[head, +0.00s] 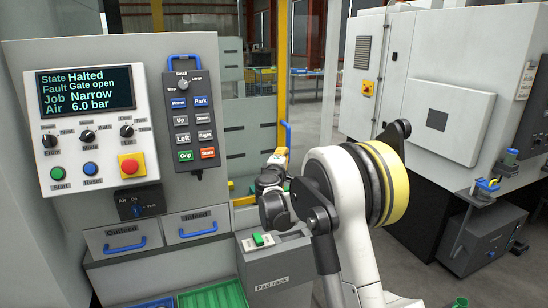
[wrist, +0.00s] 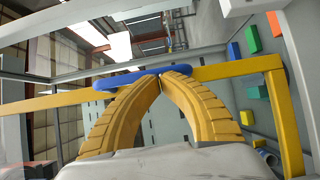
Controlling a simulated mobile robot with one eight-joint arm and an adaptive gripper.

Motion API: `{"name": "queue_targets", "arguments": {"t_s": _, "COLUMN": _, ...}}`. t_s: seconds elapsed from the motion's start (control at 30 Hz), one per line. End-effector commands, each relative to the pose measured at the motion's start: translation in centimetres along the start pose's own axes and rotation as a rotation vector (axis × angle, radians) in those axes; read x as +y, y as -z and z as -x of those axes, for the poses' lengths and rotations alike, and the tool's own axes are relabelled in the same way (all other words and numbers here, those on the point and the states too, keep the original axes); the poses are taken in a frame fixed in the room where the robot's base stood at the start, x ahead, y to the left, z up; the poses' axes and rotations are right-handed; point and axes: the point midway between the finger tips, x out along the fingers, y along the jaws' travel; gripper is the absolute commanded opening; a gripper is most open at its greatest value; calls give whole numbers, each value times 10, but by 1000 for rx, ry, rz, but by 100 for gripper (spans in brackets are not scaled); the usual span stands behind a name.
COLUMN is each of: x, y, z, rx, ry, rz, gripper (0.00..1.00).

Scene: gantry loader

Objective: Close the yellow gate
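The yellow gate (head: 283,62) shows in the head view as a tall yellow-framed panel right of the control cabinet. Its blue handle (head: 287,134) is partly visible just above my gripper (head: 279,160), which is small and partly hidden by my arm there. In the wrist view, a yellow gate bar (wrist: 228,71) crosses the picture with the blue handle (wrist: 115,80) on it. My gripper's yellow fingers (wrist: 160,80) curve inward and their tips meet at the handle. The tips overlap the handle in the picture; I cannot tell whether they touch it. Nothing shows between them.
The control panel (head: 88,112) display reads "Halted" and "Gate open". The Outfeed drawer (head: 112,238), Infeed drawer (head: 190,224) and Pad rack box (head: 275,272) stand left of my arm. A white machine (head: 430,85) stands at right. Colored blocks (wrist: 251,39) sit beyond the gate bar.

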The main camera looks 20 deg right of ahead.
Motion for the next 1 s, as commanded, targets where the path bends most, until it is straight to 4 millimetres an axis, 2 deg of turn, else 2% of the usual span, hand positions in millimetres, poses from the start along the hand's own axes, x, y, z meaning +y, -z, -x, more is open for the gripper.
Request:
{"name": "queue_targets", "arguments": {"t_s": 0.03, "x": 0, "y": -15, "z": -9, "rx": -7, "ry": 0, "rz": 0, "gripper": 0}}
{"name": "queue_targets", "arguments": {"t_s": 0.2, "x": 0, "y": -55, "z": -35, "rx": -7, "ry": 0, "rz": 0, "gripper": 0}}
{"name": "queue_targets", "arguments": {"t_s": 0.5, "x": 0, "y": -108, "z": -72, "rx": -4, "ry": 0, "rz": 0, "gripper": 0}}
{"name": "queue_targets", "arguments": {"t_s": 0.7, "x": 0, "y": -124, "z": -83, "rx": -2, "ry": 0, "rz": 0, "gripper": 0}}
{"name": "queue_targets", "arguments": {"t_s": 1.0, "x": 0, "y": -127, "z": -85, "rx": -1, "ry": 0, "rz": 0, "gripper": 0}}
